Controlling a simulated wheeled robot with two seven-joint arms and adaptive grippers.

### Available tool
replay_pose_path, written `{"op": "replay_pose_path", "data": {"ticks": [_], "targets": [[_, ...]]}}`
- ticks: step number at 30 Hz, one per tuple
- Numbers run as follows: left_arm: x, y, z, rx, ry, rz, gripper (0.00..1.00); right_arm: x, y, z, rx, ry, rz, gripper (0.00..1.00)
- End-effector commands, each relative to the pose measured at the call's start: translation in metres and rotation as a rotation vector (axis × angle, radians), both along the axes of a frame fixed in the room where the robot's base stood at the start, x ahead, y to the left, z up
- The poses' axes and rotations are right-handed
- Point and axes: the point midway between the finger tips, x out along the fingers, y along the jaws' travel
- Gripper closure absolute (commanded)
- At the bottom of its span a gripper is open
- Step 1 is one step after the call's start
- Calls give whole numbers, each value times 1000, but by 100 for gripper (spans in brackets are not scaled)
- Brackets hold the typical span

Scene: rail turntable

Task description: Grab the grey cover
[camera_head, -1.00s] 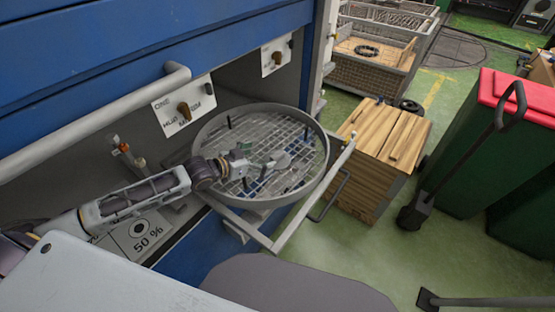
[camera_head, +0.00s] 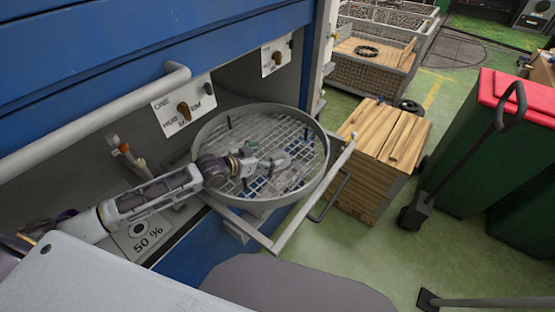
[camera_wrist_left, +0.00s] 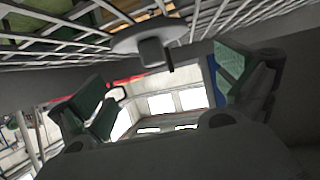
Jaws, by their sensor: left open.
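The grey cover (camera_wrist_left: 136,40) shows in the left wrist view as a round grey disc with a blocky knob, against the wire mesh at the top of the picture. My left gripper (camera_wrist_left: 165,95) is open there. Its two green-padded fingers stand to either side, with the knob between them in the picture but apart from both pads. In the head view my left gripper (camera_head: 274,163) is over the round mesh basket (camera_head: 315,190). The cover is hard to tell from the gripper there. My right gripper is not in view.
The basket's raised grey rim surrounds my left gripper, on a frame pulled out of the blue machine (camera_head: 120,50). A wooden-topped box (camera_head: 385,135) stands to the right of the basket. A green bin with a red lid (camera_head: 520,100) stands farther right.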

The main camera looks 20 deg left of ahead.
Motion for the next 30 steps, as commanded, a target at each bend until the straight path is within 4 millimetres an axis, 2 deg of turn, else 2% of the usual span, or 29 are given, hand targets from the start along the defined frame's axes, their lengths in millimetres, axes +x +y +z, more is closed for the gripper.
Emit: {"op": "replay_pose_path", "data": {"ticks": [8, 18, 30], "targets": [[7, -6, -3, -1, -1, 1, 0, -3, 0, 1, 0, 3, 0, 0], [27, -21, -14, 0, -1, 1, 0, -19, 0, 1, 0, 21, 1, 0], [38, -28, -21, 0, 0, -1, 0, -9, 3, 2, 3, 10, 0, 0]]}}
